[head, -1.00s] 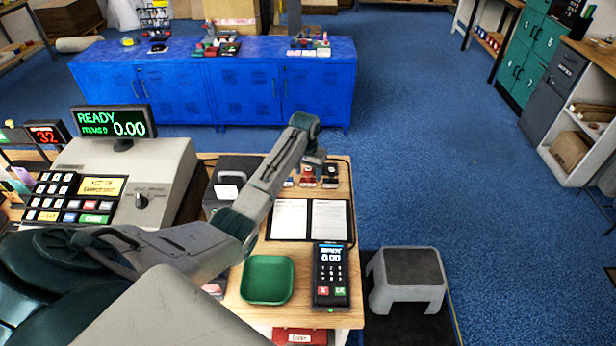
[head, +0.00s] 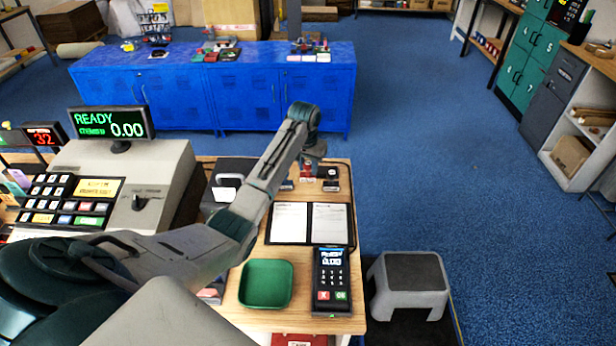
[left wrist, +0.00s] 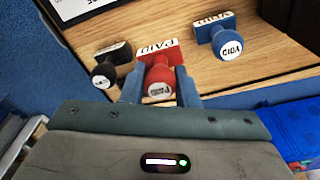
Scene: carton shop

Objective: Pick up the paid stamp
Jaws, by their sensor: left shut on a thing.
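The red paid stamp (left wrist: 160,75) is between the two fingers of my left gripper (left wrist: 160,88) in the left wrist view, its round "PAID" top facing the camera. My left gripper is shut on it. In the head view the left gripper (head: 308,170) is over the counter, and a bit of the red stamp shows under it. I cannot tell whether the stamp's base still touches the counter. A blue void stamp (left wrist: 227,43) stands on one side of it and a black stamp (left wrist: 105,72) on the other, both apart from the fingers. My right gripper is not in view.
The wooden counter (head: 222,312) holds an open folder of papers (head: 290,222), a green tray (head: 266,284), a card terminal (head: 332,275) and a cash register (head: 135,170). A grey step stool (head: 408,285) stands beside the counter. Blue lockers (head: 215,90) stand behind.

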